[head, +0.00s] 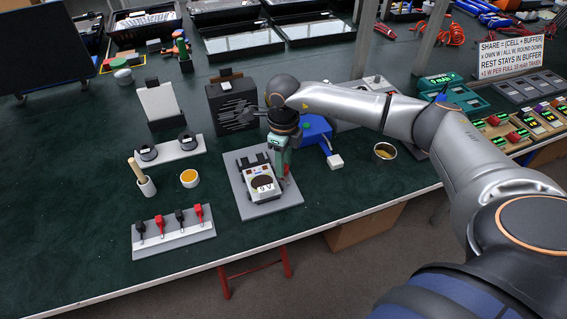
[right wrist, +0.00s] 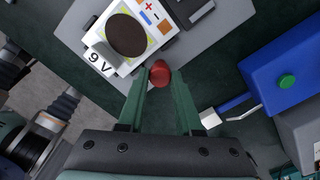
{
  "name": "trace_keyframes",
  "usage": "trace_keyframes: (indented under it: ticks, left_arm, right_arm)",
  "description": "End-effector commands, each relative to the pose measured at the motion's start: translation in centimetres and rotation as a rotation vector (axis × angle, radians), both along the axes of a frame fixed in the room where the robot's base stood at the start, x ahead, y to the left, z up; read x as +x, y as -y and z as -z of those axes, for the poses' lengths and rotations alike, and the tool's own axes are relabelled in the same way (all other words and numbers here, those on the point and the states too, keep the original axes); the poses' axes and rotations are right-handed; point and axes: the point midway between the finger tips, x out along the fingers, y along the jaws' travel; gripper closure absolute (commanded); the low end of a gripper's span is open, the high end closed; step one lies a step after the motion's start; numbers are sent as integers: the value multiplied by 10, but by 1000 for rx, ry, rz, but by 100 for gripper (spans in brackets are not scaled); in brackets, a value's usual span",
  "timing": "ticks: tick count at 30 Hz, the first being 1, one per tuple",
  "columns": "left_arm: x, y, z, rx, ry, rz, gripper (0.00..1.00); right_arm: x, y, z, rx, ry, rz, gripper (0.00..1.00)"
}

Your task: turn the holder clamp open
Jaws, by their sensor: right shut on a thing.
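The holder (head: 262,183) is a white block marked "9 V" with a dark round disc on top, on a grey base plate (head: 285,203). In the right wrist view the holder (right wrist: 97,44) is at the top, cut off by the frame edge. A red clamp knob (right wrist: 160,72) is at its near edge. My right gripper (head: 284,174) reaches down at the holder's right side. Its green fingers (right wrist: 160,84) are shut on the red knob in the right wrist view. The clamp's turn angle is hard to tell. My left gripper is not in view.
A blue device (head: 316,130) with a white-tipped lead (head: 335,161) stands close right of the gripper. A black slotted box (head: 231,104) is behind. A rack of red and black clips (head: 174,236) and an orange-filled cup (head: 189,178) are left. The table's front edge is near.

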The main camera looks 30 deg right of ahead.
Motion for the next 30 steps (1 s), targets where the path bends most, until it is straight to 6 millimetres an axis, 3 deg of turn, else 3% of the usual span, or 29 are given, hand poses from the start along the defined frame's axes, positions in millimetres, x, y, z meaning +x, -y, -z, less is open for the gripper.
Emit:
trace_keyframes:
  ticks: [15,16,23,30]
  left_arm:
    - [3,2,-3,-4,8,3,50]
    - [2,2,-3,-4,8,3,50]
    - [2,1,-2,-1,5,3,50]
    - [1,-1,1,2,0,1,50]
  right_arm:
    - [1,0,-1,0,4,-19,100]
    - [1,0,-1,0,4,-19,64]
    - [1,0,-1,0,2,-18,38]
    - [0,0,0,0,1,-18,36]
